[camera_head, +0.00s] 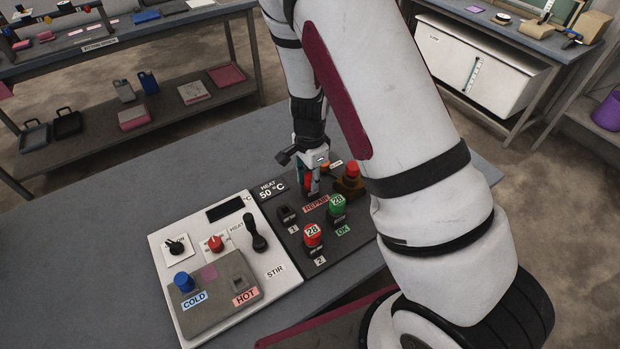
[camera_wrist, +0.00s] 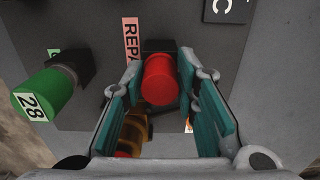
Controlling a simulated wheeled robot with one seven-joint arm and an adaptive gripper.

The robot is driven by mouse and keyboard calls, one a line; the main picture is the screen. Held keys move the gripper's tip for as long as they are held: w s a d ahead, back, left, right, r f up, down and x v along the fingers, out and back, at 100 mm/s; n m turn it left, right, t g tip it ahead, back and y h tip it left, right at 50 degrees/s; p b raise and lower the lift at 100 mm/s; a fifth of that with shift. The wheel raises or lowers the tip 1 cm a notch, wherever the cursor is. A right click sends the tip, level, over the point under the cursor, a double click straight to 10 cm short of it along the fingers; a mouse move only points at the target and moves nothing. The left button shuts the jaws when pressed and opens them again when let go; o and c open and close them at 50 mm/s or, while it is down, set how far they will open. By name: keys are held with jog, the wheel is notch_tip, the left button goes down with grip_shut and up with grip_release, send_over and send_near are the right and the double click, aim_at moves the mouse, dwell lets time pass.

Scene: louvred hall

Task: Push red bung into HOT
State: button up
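A red bung (camera_wrist: 160,80) stands in a dark holder beside the REPAIR label, between my gripper's fingertips in the wrist view. In the head view the red bung (camera_head: 308,182) is partly hidden by the fingers. My gripper (camera_head: 314,180) points down over it; in the wrist view its teal-padded fingers (camera_wrist: 156,92) are open, with a clear gap on the left and little or none on the right. The HOT label (camera_head: 245,297) is on the grey block (camera_head: 215,290), below a dark square opening (camera_head: 240,284). A blue bung (camera_head: 184,281) stands at COLD.
A green 28 piece (camera_head: 337,207) and a red 28 piece (camera_head: 312,236) stand on the dark panel near my gripper. A brown bottle with a red top (camera_head: 350,181) is close on the right. A black STIR lever (camera_head: 256,235) rises behind the block. The left tabletop is clear.

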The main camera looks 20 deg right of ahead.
aim_at(310, 175)
grip_shut()
jog(key=shift+r+p, duration=1.45)
jog(key=shift+r, duration=3.3)
